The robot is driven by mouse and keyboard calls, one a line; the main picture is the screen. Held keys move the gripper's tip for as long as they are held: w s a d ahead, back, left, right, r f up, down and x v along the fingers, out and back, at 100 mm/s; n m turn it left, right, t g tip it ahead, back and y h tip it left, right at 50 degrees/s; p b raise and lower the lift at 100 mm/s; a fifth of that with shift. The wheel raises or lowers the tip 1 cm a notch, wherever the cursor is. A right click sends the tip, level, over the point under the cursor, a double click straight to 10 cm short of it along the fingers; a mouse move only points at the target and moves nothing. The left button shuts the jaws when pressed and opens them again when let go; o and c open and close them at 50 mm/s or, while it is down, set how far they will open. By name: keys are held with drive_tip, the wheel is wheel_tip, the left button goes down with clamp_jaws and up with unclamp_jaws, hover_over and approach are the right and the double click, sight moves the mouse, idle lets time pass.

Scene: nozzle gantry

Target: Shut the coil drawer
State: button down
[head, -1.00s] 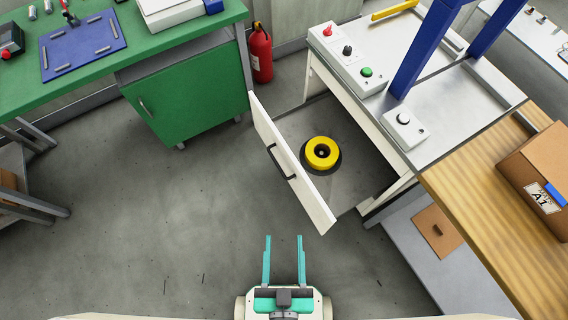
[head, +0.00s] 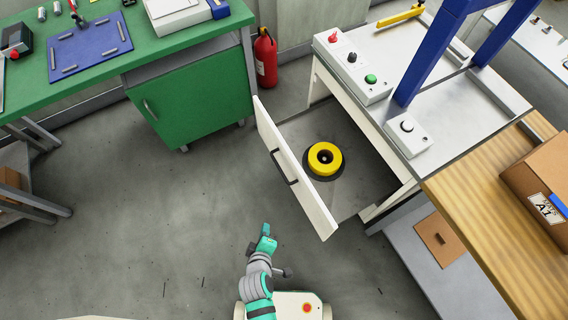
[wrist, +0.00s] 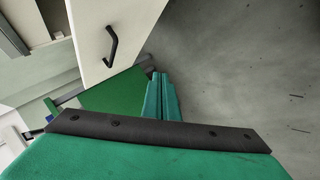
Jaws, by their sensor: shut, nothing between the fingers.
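The coil drawer (head: 298,168) stands pulled out from under the gantry bench, with a white front and a black bar handle. A yellow coil (head: 325,158) sits on a dark round base inside it. My gripper (head: 266,232) is in front of the drawer front, near its lower end, apart from it. In the wrist view its two teal fingers (wrist: 161,96) are together and empty. The drawer front (wrist: 112,35) and its handle (wrist: 111,47) show ahead, up and left of the fingers.
A green cabinet (head: 190,105) under a green bench stands at the back left, with a red fire extinguisher (head: 265,57) beside it. A wooden table (head: 485,215) with a cardboard box is at the right. The floor left of the drawer is clear.

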drive_tip(key=w+a+f+n+g+h, duration=0.1)
drive_tip(key=w+f+n, duration=0.2)
drive_tip(key=w, duration=0.1)
drive_tip(key=n+g+h, duration=0.2)
drive_tip(key=n+h, duration=0.6)
drive_tip(key=h, duration=0.1)
approach(292, 162)
drive_tip(key=shift+x, duration=2.9)
drive_tip(key=shift+d+r, duration=0.1)
drive_tip(key=shift+d, duration=0.1)
